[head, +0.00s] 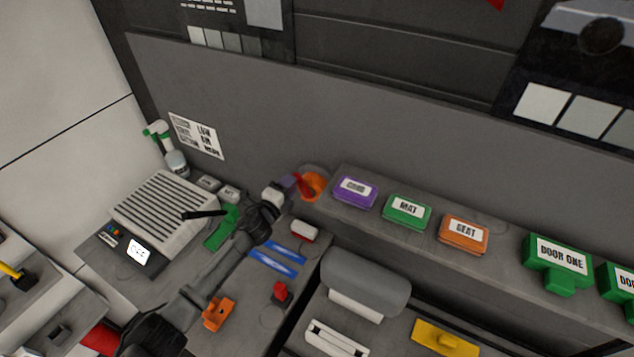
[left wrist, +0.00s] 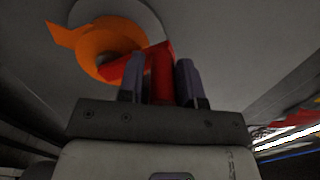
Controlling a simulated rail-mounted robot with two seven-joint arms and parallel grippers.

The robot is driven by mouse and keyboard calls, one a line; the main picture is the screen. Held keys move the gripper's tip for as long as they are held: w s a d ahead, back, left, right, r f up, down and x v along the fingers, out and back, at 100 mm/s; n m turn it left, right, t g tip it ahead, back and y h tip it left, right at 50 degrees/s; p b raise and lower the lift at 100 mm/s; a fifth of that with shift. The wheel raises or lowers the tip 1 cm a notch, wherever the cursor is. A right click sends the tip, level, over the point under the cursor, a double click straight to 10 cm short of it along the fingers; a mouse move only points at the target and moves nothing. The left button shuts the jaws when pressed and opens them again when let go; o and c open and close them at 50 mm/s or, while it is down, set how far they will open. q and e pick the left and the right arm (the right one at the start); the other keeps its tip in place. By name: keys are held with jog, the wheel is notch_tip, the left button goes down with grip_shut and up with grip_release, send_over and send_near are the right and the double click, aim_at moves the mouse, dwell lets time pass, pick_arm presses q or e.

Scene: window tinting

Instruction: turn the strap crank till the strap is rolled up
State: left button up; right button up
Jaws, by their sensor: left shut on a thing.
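The strap crank shows as a red handle (head: 305,187) in front of an orange roll (head: 316,182), at the left end of the long grey ledge. In the left wrist view the red handle (left wrist: 161,76) stands between my fingers, and the orange roll (left wrist: 95,45) lies beyond it. A short orange strap end (left wrist: 61,36) sticks out from the roll's left side. My left gripper (head: 292,184) is shut on the red handle; it also shows in the left wrist view (left wrist: 160,82). My right gripper is not in view.
A purple block (head: 355,192), a green MAT block (head: 407,212) and an orange SEAT block (head: 464,234) stand along the ledge right of the crank. A ribbed grey machine (head: 165,208) and a spray bottle (head: 175,160) stand left. A grey wall rises behind.

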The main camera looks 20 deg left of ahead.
pick_arm(q)
jog(key=shift+a+f+n, duration=0.3)
jog(key=shift+f+n, duration=0.3)
jog(key=shift+a+f+n, duration=0.3)
jog(key=shift+f+n, duration=0.25)
jog(key=shift+n, duration=0.05)
jog(key=shift+a+f+n+b, duration=0.3)
jog(key=shift+a+n, duration=0.05)
jog(key=shift+n, duration=0.25)
jog(key=shift+c, duration=0.7)
jog(key=shift+w+a+n, duration=0.1)
jog(key=shift+a+n, duration=0.05)
jog(key=shift+n, duration=0.15)
notch_tip(320, 180, down, 6)
jog(key=n+b, duration=0.3)
jog(key=n, duration=0.4)
